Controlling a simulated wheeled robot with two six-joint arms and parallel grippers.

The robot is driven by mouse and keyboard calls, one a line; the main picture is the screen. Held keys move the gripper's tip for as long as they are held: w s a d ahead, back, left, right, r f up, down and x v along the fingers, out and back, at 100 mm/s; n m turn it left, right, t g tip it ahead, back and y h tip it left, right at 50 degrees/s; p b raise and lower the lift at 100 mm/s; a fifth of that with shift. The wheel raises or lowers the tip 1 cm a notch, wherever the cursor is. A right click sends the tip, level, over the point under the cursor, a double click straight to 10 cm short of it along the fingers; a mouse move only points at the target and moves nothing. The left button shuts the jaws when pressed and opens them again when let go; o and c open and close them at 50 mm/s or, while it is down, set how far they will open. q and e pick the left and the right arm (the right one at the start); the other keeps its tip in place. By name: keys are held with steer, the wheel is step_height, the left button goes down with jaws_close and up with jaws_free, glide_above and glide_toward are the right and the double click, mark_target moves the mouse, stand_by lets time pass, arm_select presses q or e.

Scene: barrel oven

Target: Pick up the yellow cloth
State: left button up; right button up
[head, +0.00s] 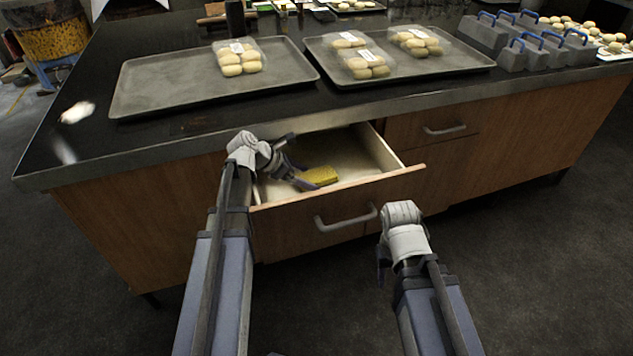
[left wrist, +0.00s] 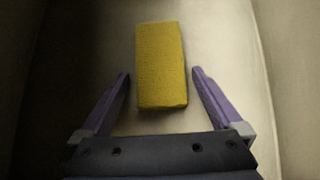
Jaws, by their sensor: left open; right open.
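The yellow cloth (head: 318,176) is a small folded block lying in the open drawer (head: 385,150). In the left wrist view the cloth (left wrist: 161,65) lies on the pale drawer floor, with its near end between the fingertips. My left gripper (head: 294,178) is inside the drawer, beside the left end of the cloth. It is open, with a finger on each side of the cloth (left wrist: 161,82) and a gap to both. My right gripper (head: 383,270) is outside, in front of the drawer and low; its fingers are mostly hidden behind its wrist.
The dark counter (head: 200,135) above the drawer holds a mostly bare tray (head: 165,85) with one bun pack and another tray (head: 440,66) with several bun packs. Grey blocks with blue handles (head: 510,50) stand at right. Drawer walls flank my left gripper.

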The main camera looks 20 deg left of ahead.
arm_select(q)
steer(key=shift+r, duration=0.1)
steer(key=c, duration=1.2)
steer(key=shift+r, duration=0.1)
steer(key=shift+c, duration=0.2)
step_height(320, 180, up, 28)
steer(key=p, duration=2.8)
